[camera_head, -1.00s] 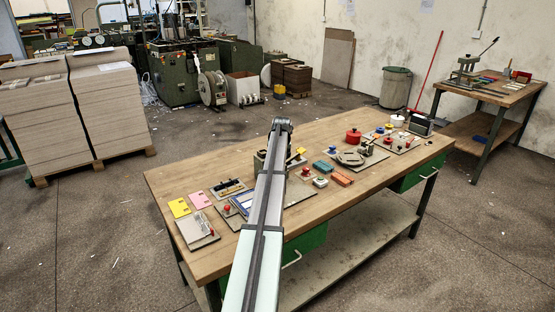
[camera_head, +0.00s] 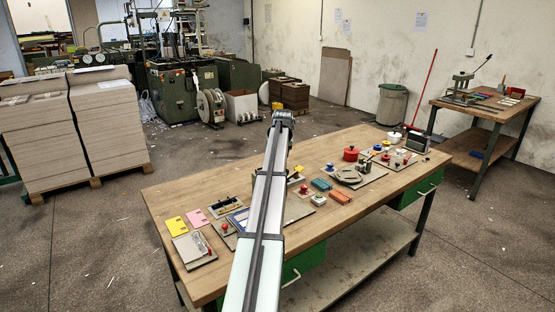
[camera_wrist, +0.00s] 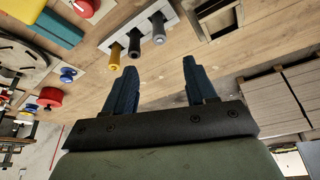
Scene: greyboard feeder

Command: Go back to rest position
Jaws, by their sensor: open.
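My gripper (camera_wrist: 162,88) shows in the wrist view with its two dark fingers apart and nothing between them. It is above the wooden workbench (camera_wrist: 190,75), clear of the things on it. In the wrist view a pale holder (camera_wrist: 130,27) with a yellow-ended peg (camera_wrist: 114,57) and two dark pegs (camera_wrist: 158,28) lies beyond the fingertips.
A red pot (camera_head: 350,153) and several small parts stand at the right. Stacked board (camera_head: 108,125) stands behind on the floor.

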